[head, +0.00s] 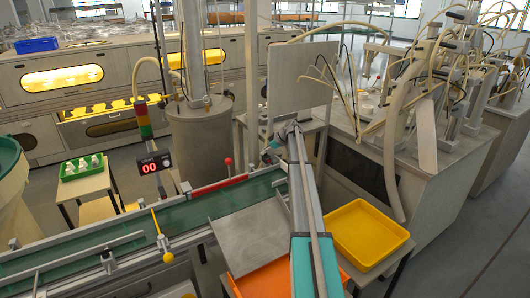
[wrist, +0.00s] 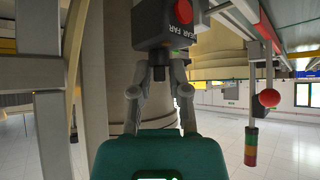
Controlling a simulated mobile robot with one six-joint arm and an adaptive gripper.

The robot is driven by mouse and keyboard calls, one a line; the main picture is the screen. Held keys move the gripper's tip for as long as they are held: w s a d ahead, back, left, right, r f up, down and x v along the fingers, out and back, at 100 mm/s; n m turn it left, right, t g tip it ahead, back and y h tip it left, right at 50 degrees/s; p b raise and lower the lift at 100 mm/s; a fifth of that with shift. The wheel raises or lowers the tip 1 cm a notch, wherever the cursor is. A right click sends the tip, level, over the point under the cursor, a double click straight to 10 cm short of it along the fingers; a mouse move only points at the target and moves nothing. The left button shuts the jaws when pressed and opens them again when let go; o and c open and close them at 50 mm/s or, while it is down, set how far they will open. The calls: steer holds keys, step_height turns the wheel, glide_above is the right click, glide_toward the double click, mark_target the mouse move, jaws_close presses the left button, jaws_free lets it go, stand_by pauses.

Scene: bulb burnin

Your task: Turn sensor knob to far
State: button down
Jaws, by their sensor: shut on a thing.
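The sensor box (wrist: 165,22) is a dark grey block at the top of the wrist view, with a red round part (wrist: 184,11) and the lettering "NEAR FAR", which appears inverted. A small dark knob (wrist: 158,73) sticks out from the box toward my gripper. My gripper (wrist: 158,78) has one finger on each side of this knob and is shut on it. The knob's pointer and setting cannot be made out.
A red-ball lever (head: 228,162) and a yellow-ball lever (head: 167,257) stand along the conveyor. A counter reading 00 (head: 152,165) and a stack light (head: 143,120) stand behind it. Yellow (head: 370,234) and orange (head: 262,280) trays lie near my arm. A grey panel (head: 304,76) stands beyond.

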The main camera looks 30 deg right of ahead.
steer(key=shift+m, duration=0.3)
steer(key=m+t+h, duration=0.2)
steer(key=m+h, duration=0.1)
steer(key=m, duration=0.1)
steer(key=shift+s+a, duration=0.1)
steer(key=shift+s, duration=0.05)
steer(key=m+h, duration=0.3)
steer(key=m, duration=0.1)
steer(key=shift+m+t+h, duration=0.3)
steer(key=m+g+h, duration=0.1)
steer(key=m+h, duration=0.2)
steer(key=m, duration=0.2)
steer(key=shift+h, duration=0.4)
steer(key=shift+m+g+h, duration=0.8)
steer(key=shift+m+h, duration=0.3)
steer(key=shift+m, duration=0.9)
steer(key=c, duration=0.7)
jaws_free()
